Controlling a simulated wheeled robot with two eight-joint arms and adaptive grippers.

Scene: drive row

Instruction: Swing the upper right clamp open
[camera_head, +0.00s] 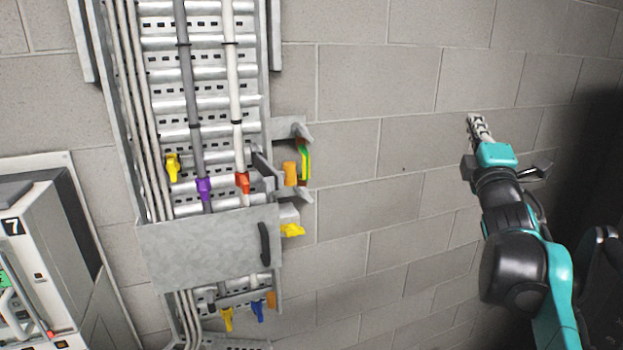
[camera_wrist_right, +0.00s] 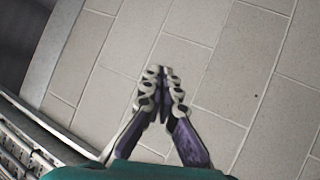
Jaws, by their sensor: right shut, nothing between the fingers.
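A vertical grey metal cable tray (camera_head: 205,232) runs down the wall, with a plate across its lower middle. Coloured handles sit along it: a yellow one (camera_head: 173,166), a purple one (camera_head: 204,190), a red-orange one (camera_head: 243,183). Beside the tray's right edge, grey brackets carry an orange block (camera_head: 290,173) and a green and yellow strip (camera_head: 305,160). I cannot tell for sure which part is the upper right clamp, or whether it is open. My right gripper (camera_head: 477,127) is shut and empty, well right of these parts; it also shows in the right wrist view (camera_wrist_right: 164,92). My left gripper is not in view.
A yellow handle (camera_head: 292,230) sticks out below the brackets. Yellow (camera_head: 227,318) and blue (camera_head: 257,310) handles hang lower. A black grip (camera_head: 265,244) is on the plate. A white and grey machine (camera_head: 48,262) stands lower left. Bare block wall (camera_head: 380,150) lies between tray and gripper.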

